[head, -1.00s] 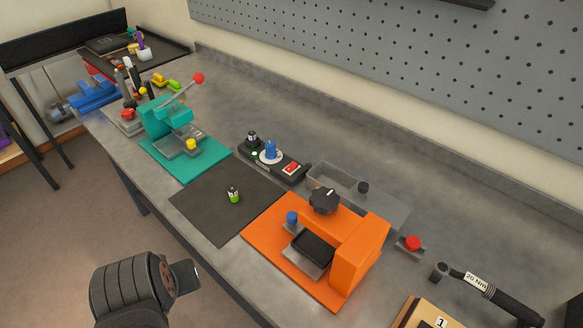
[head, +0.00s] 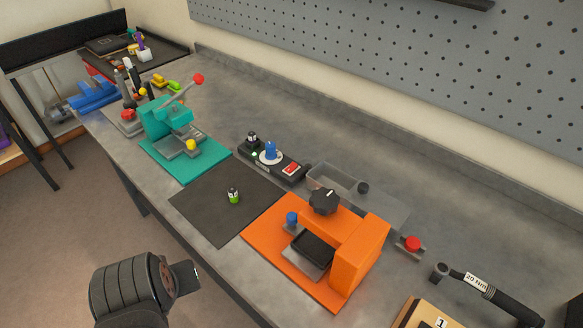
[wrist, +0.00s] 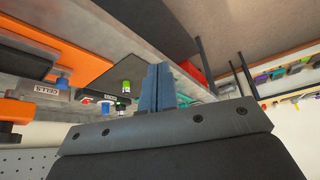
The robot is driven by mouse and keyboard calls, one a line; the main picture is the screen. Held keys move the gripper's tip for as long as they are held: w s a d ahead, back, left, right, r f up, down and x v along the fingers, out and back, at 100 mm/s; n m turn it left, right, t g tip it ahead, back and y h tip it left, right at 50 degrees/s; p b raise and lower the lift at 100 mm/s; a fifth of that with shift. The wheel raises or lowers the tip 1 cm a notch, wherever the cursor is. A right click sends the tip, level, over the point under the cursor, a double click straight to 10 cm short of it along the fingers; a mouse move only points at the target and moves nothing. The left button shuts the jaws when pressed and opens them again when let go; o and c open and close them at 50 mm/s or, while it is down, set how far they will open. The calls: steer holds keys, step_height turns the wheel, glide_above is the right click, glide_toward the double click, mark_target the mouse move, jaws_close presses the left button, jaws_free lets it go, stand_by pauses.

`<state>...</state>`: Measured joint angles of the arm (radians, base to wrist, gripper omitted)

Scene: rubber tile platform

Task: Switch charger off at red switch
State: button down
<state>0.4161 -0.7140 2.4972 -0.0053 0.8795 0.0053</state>
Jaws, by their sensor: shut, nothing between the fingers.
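The black charger (head: 262,168) sits at the back of the dark mat on the grey bench. Its red rocker switch (head: 291,169) is at its right end, and a small green light (head: 255,154) shows at its left part. A dark cell stands at its left end and a blue knob-like piece on a white disc is in its middle. In the wrist view the charger (wrist: 110,99) is small, beyond the fingers. My gripper (wrist: 158,75) is shut and empty, well apart from the charger. In the head view only part of my arm shows, off the bench's front edge.
A green-and-black cell (head: 233,195) stands on the dark rubber mat (head: 205,217). An orange press (head: 358,255) stands to the right and a teal press (head: 165,117) to the left. A clear tray (head: 385,208) lies behind the orange press. The bench behind the charger is clear.

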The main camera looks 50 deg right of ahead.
mark_target(296, 163)
steer(key=w+d+r+n+g+h, duration=0.1)
steer(key=w+d+r, duration=0.35)
steer(key=d, duration=0.45)
steer(key=w+d+r+n+g+h, duration=0.1)
steer(key=w+d+r, duration=0.3)
steer(key=d, duration=0.5)
steer(key=w+d+f+n+g, duration=0.1)
steer(key=w+d+f, duration=0.1)
steer(key=d, duration=0.9)
steer(key=w+d+f+n+g+h, duration=0.1)
steer(key=d+f+g, duration=0.1)
steer(key=d, duration=0.9)
steer(key=shift+w+d+f+n, duration=0.2)
steer(key=shift+w+f+n, duration=0.2)
steer(key=shift+f, duration=0.4)
steer(key=x, duration=1.4)
